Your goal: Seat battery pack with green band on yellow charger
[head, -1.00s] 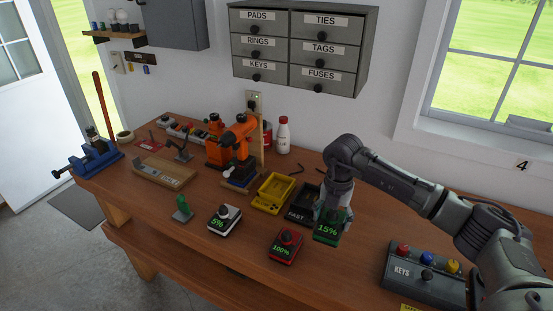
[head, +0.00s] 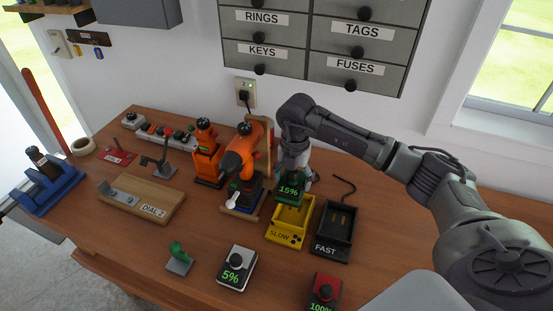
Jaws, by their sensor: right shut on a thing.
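The battery pack with the green band (head: 289,191) reads 15%. My right gripper (head: 293,172) is shut on it from above. The pack is over the back part of the yellow charger (head: 286,237), labelled SLOW, and hides that part. The charger's front and part of its bay show below the pack. I cannot tell whether the pack touches the charger. My left gripper is not in view.
A black charger (head: 328,246) labelled FAST stands just right of the yellow one. A white-banded 5% pack (head: 236,268) and a red 100% pack (head: 324,291) lie in front. An orange drill (head: 240,157) stands close on the left.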

